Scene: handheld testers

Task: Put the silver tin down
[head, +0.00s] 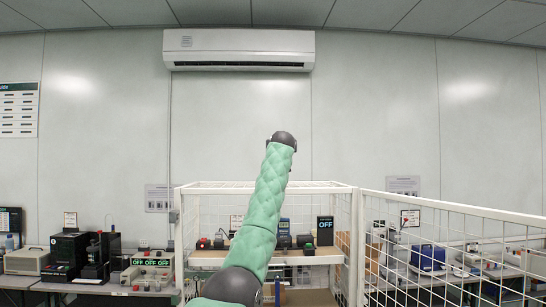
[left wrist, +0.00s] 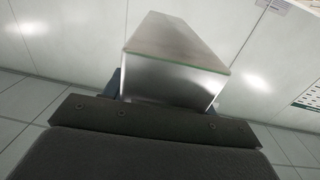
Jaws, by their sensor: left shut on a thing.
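The silver tin (left wrist: 178,75) is a plain metallic box with straight edges. In the left wrist view it stands out beyond the dark gripper body, with the wall and ceiling behind it. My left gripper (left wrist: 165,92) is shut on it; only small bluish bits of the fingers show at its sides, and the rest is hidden. The tin does not show in the head view. There, a green-padded arm of mine rises up the middle to a dark joint, with no gripper visible at its end. My right gripper is not in view.
A white wire cage (head: 455,212) with a shelf (head: 210,259) holding several small testers stands ahead. Benches with instruments, such as a beige box (head: 27,262) and a blue-fronted unit (head: 428,257), stand on both sides. An air conditioner (head: 238,50) hangs above.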

